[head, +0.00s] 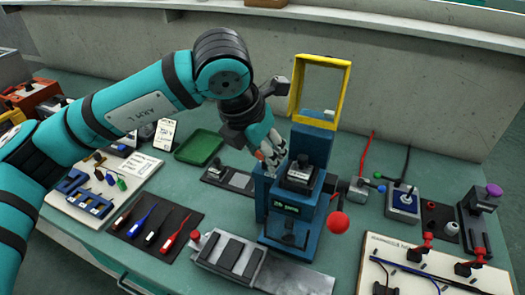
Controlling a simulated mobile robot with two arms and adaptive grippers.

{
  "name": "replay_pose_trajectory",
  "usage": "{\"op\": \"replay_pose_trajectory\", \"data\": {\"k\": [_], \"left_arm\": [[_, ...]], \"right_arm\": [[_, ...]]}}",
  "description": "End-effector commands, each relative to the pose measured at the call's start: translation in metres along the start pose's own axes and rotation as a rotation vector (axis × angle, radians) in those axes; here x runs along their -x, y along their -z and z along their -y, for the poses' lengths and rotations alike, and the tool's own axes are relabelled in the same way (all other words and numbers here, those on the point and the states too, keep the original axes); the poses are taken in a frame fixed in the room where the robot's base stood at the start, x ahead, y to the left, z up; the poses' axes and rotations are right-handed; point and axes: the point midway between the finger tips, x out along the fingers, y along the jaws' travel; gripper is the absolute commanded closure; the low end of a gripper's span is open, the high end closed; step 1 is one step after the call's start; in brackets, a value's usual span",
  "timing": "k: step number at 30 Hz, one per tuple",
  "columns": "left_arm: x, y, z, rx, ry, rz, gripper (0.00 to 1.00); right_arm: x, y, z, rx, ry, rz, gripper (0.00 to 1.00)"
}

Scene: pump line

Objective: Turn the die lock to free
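A blue press (294,215) stands in the middle of the bench, with a black block (300,175) in its upper part and a small green-lit display (285,208) on its front. A yellow frame (346,92) stands raised at its back, and a red ball knob (338,222) sits at its right side. I cannot make out the die lock for certain. My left gripper (270,158) points down at the press's upper left side, close to the black block. Its fingers look close together; whether they touch or hold anything is unclear. My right gripper is out of view.
A grey slide plate (285,276) lies in front of the press, and a green tray (198,147) behind left. Screwdrivers lie on a dark mat (185,212) at left. A joystick box (403,203) and red clamps (476,257) stand at right. A wall rises behind.

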Motion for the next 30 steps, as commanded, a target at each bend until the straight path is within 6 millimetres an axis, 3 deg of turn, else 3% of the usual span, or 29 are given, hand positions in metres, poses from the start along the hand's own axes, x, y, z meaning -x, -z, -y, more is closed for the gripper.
{"op": "replay_pose_trajectory", "data": {"k": [3,4,9,20,30], "left_arm": [[0.002,-0.002,-0.001,0.001,-0.001,0.005,0.90],[0.002,-0.002,-0.001,0.001,-0.001,0.005,0.56],[0.001,-0.001,-0.001,0.000,-0.001,0.004,0.35],[0.008,-0.001,0.000,-0.001,0.000,0.004,0.35],[0.074,-0.001,-0.001,-0.001,-0.002,0.007,0.35]], "right_arm": [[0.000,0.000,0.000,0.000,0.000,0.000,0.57],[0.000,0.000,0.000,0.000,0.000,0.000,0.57],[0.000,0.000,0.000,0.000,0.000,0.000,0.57],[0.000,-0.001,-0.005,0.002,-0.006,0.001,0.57],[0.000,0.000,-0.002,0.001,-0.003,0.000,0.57]]}}
